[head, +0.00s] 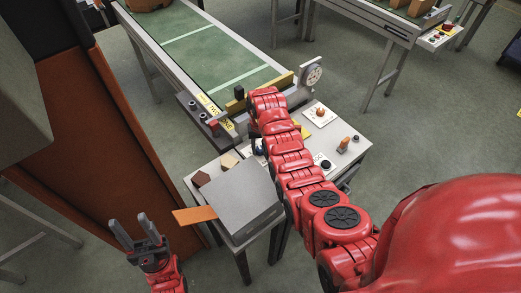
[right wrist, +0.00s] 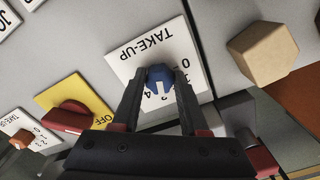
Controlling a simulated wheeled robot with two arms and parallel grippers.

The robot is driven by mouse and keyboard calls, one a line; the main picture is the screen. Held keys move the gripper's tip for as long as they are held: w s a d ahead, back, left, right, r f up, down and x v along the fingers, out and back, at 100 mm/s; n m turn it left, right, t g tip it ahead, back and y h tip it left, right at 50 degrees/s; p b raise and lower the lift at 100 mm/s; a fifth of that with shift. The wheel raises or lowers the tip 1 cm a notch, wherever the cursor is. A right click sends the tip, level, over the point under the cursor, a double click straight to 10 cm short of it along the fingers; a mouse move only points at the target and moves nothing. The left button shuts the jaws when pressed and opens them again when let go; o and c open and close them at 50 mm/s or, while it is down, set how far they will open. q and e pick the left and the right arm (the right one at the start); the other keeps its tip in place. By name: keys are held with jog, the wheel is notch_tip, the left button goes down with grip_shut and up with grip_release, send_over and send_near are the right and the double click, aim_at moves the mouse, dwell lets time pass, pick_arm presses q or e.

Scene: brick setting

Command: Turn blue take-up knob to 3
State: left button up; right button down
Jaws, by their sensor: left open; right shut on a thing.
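The blue take-up knob (right wrist: 160,78) sits on a white plate marked TAKE-UP (right wrist: 135,62) in the right wrist view. Numbers are printed around the knob; some are partly hidden by the fingers, and I cannot tell exactly which one the knob points at. My right gripper (right wrist: 160,95) is shut on the knob, one finger on each side. In the head view the right gripper (head: 254,142) reaches down to the table at the conveyor's end, and the blue knob (head: 259,150) is mostly hidden by it. My left gripper (head: 138,232) is open and empty, away from the table at the lower left.
A red knob (right wrist: 70,117) on a yellow plate (right wrist: 82,100) and an orange knob (right wrist: 22,139) are near the blue one. A wooden block (right wrist: 264,52) lies close by. A grey box (head: 235,197) stands on the near side of the table; the green conveyor (head: 205,55) lies behind.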

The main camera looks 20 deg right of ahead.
aim_at(260, 149)
dwell(0.3)
jog(key=shift+c, duration=2.2)
grip_release()
jog(key=shift+w+r+b, duration=0.1)
jog(key=shift+r+b, duration=0.25)
jog(key=shift+r, duration=0.2)
notch_tip(260, 149, up, 5)
jog(key=shift+f, duration=0.15)
notch_tip(260, 149, up, 12)
jog(key=p, duration=1.1)
jog(key=shift+f, duration=0.2)
